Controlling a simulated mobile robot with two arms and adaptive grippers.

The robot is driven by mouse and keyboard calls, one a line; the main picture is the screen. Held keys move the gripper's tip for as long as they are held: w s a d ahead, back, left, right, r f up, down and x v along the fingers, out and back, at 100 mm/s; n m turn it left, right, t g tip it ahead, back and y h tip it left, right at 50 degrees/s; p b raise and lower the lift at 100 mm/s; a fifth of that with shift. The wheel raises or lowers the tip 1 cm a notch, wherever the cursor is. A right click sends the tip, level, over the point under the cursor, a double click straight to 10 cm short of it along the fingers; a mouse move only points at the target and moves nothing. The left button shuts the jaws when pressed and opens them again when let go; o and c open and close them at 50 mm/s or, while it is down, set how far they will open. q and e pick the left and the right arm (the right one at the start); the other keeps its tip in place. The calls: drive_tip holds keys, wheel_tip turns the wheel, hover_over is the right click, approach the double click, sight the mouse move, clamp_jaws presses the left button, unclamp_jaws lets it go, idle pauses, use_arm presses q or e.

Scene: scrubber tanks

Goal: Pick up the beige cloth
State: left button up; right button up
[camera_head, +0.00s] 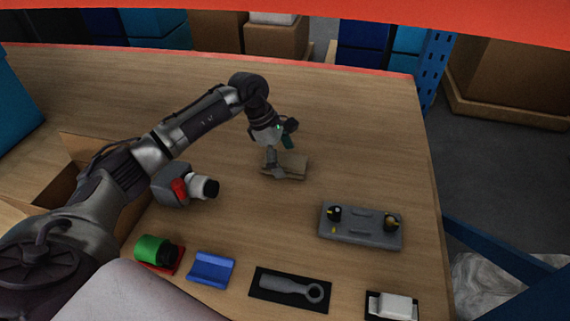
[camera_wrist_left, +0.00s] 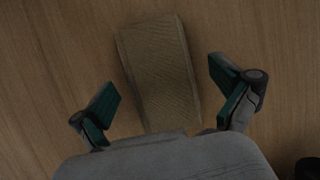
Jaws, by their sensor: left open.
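The beige cloth (camera_head: 294,166) is a folded, flat rectangular piece lying on the wooden table near its middle. My left gripper (camera_head: 279,160) is over its left part in the head view and partly covers it. In the left wrist view the cloth (camera_wrist_left: 160,70) lies lengthwise between the two green-padded fingers of the left gripper (camera_wrist_left: 168,97), its near end hidden behind the gripper body. The fingers are apart, one on each side, with bare wood showing between them and the cloth. My right gripper is in neither view.
A grey and red device with a white nozzle (camera_head: 204,187) stands left of the cloth. A grey plate with two knobs (camera_head: 360,228) lies to the right. A green cylinder (camera_head: 152,249), blue holder (camera_head: 211,268), grey wrench (camera_head: 291,287) and white block (camera_head: 394,305) line the near edge. The far table is clear.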

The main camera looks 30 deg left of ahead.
sight(292, 160)
use_arm(q)
drive_tip(key=shift+c, duration=0.3)
drive_tip(key=c, duration=1)
drive_tip(key=shift+c, duration=0.2)
drive_tip(key=shift+r+p, duration=0.35)
drive_tip(key=shift+p, duration=0.2)
wheel_tip(292, 160, up, 4)
drive_tip(key=shift+w+f+b, duration=0.1)
drive_tip(key=shift+f+b, duration=0.05)
drive_tip(key=shift+b, duration=1.1)
drive_tip(key=d+r+b, duration=0.3)
drive_tip(key=d+r, duration=0.4)
drive_tip(key=d, duration=0.4)
drive_tip(key=shift+w+d, duration=0.3)
drive_tip(key=shift+d, duration=0.05)
